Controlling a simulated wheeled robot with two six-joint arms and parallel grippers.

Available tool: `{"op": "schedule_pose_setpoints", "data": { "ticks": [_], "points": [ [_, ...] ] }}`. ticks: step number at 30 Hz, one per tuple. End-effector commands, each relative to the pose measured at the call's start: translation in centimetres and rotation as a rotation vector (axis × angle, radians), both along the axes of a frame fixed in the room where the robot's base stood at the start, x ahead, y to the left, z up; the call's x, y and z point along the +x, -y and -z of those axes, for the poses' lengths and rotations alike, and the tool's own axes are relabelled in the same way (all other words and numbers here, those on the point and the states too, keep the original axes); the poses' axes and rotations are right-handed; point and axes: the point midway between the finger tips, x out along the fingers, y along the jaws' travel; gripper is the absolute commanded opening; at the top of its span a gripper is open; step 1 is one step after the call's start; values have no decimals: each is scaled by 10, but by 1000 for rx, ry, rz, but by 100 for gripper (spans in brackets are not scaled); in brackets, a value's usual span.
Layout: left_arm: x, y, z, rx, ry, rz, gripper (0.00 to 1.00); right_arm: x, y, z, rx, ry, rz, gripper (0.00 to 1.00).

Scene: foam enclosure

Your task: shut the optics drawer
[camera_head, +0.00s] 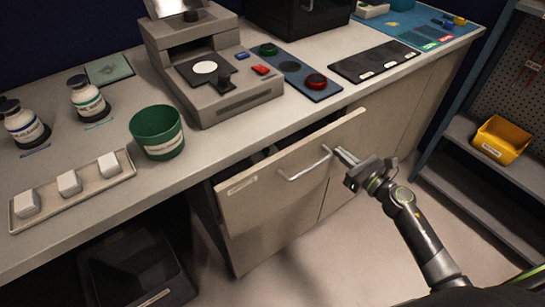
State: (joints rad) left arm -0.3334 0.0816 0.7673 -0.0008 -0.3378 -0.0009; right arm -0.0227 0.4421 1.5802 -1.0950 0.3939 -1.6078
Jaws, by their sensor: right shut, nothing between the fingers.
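The optics drawer (270,205) has a pale beige front with a bar handle (305,166) and a label at its upper left. It stands pulled out from under the counter, with a dark gap behind its top edge. My right gripper (343,155) is shut and empty. My left gripper is not in view.
The counter (220,150) above holds a grey instrument (225,100), a green cup (158,132), bottles and a tray of white blocks. A dark bin (140,270) sits below at left. A shelf with a yellow bin (500,140) stands at right. Floor shows between drawer and shelf.

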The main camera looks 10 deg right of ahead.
Motion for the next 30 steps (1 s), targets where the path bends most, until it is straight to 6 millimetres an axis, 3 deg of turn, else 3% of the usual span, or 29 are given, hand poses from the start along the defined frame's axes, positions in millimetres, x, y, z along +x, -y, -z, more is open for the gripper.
{"op": "schedule_pose_setpoints", "data": {
  "ticks": [30],
  "points": [
    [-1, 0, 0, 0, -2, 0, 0, 48, -20, 0, 1, 1, 0, 0]
  ]
}}
